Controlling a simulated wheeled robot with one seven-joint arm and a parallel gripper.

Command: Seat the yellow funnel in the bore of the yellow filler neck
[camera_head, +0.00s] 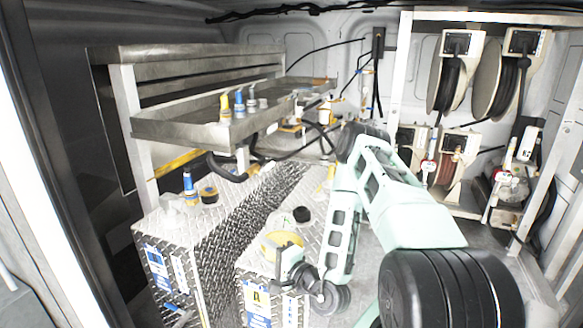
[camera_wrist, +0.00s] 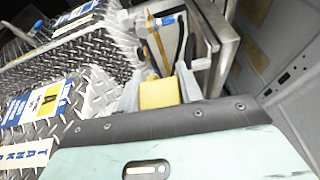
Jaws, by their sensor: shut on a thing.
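In the head view a yellow piece, which I take to be the yellow funnel (camera_head: 281,241), shows at my gripper (camera_head: 288,260), over the front of the right-hand tread-plate tank. In the wrist view my gripper (camera_wrist: 160,92) is shut on the block-shaped yellow part of this funnel (camera_wrist: 159,94). The funnel's lower end is hidden. I cannot make out the yellow filler neck or its bore clearly. I cannot tell whether the funnel touches the tank.
The right-hand tank (camera_head: 257,275) bears a yellow-marked label and a black cap (camera_head: 301,214). The left-hand tank (camera_head: 205,240) has a blue fitting (camera_head: 189,182). A steel shelf (camera_head: 170,128) with several small bottles is behind. Hose reels (camera_head: 448,85) hang at the right.

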